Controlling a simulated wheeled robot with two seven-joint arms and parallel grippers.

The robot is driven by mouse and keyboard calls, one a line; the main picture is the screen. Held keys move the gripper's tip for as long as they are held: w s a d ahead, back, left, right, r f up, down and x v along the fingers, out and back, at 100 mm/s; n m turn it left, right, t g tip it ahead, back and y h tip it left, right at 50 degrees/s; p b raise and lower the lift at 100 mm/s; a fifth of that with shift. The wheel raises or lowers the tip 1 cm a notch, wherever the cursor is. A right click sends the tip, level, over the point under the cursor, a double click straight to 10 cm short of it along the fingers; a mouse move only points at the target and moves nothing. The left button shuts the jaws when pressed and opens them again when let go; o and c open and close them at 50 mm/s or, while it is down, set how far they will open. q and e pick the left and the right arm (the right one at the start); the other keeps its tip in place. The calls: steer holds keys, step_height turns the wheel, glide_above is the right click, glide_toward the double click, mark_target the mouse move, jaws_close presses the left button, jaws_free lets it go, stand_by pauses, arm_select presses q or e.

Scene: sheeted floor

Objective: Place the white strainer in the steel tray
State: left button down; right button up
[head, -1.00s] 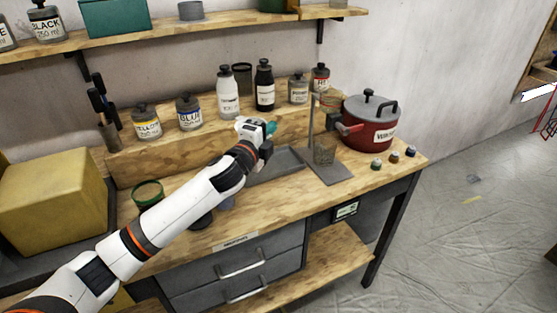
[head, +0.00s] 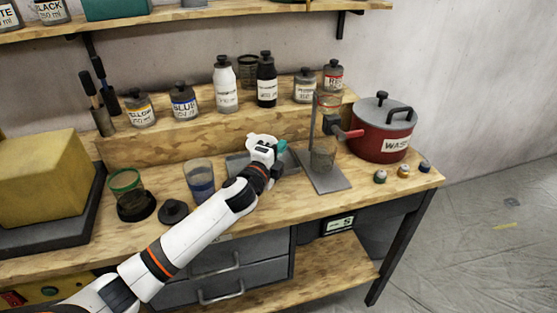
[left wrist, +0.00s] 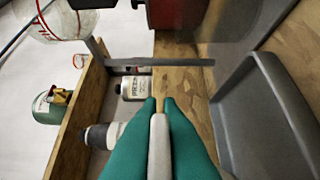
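My left gripper (head: 282,147) reaches in over the steel tray (head: 234,161) on the bench. In the left wrist view its two teal fingers (left wrist: 160,120) are close together on a narrow pale piece (left wrist: 159,145), which looks like part of the white strainer. The rest of the strainer does not show clearly in the head view, where the hand hides it. The steel tray also shows in the left wrist view (left wrist: 262,135), to the right of the fingers and apart from them. In the head view the arm covers part of the tray. My right gripper is not in view.
A stand with a grey base (head: 330,183) holds a clear cup right of the tray. A red pot (head: 375,140) stands farther right. Green-rimmed (head: 126,182) and blue-rimmed (head: 200,180) cups stand left. Several bottles line the raised wooden step (head: 170,140) behind.

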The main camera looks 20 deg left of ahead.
arm_select(q)
step_height(320, 180, down, 3)
steer(key=shift+r, duration=0.1)
steer(key=shift+f, duration=0.3)
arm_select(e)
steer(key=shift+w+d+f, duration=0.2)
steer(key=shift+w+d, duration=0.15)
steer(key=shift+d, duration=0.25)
arm_select(q)
steer(key=shift+f+b, duration=0.2)
steer(key=shift+b, duration=0.2)
steer(key=c, duration=1.6)
jaws_free()
steer(key=shift+r, duration=0.1)
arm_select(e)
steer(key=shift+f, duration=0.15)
